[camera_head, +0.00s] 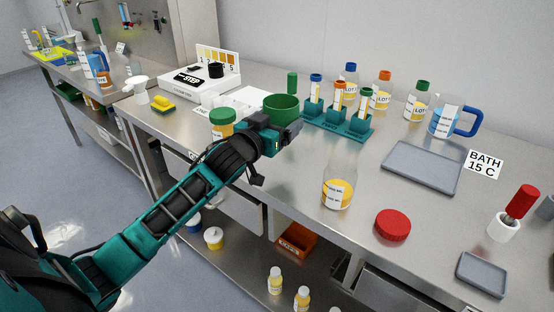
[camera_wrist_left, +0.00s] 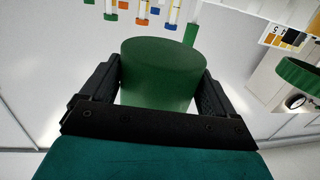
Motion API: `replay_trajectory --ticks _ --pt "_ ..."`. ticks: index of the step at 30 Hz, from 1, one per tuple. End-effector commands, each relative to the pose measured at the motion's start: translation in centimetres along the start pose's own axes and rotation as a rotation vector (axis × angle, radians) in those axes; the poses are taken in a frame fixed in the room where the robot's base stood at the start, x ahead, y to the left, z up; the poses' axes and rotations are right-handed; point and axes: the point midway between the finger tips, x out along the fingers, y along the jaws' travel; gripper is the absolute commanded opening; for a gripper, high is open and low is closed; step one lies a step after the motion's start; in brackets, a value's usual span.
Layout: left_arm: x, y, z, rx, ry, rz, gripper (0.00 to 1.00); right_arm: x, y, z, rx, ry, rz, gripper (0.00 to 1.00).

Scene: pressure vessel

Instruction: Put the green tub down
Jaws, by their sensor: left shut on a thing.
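The green tub (camera_head: 282,103) is a short, open-topped cylinder at the middle of the steel bench, upright in the head view. My left gripper (camera_head: 280,127) is shut on it from the near side. In the left wrist view the tub (camera_wrist_left: 163,75) sits between the two black fingers, one on each side. The arm and gripper hide the tub's lower part in the head view, so I cannot tell whether its base touches the bench. My right gripper is not in view.
A teal rack (camera_head: 338,124) with capped tubes stands just right of the tub. A jar with a green lid (camera_head: 222,117) is to its left. A clear flask (camera_head: 340,183) and a red lid (camera_head: 392,224) are nearer the front edge. A grey tray (camera_head: 424,168) lies right.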

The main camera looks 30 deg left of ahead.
Motion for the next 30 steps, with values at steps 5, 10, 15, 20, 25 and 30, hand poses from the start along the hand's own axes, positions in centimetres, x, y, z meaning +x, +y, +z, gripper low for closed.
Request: replay_trajectory --ticks 5,10,15,20,25,30 --pt "0.2 0.0 3.8 -0.003 0.006 0.000 0.24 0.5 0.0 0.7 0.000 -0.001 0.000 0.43" --pt "0.4 0.0 5.4 -0.001 0.010 0.001 0.24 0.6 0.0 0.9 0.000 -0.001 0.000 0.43" --pt "0.4 0.0 6.8 -0.001 0.008 0.000 0.24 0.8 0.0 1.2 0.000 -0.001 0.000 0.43" --pt "0.6 -0.1 9.2 -0.002 0.007 -0.001 0.24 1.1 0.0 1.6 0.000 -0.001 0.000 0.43" --pt "0.6 0.0 10.0 -0.001 0.010 0.001 0.24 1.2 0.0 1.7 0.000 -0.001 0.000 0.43" --pt "0.6 0.0 9.9 0.000 0.010 0.001 0.24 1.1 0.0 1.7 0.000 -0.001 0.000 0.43"
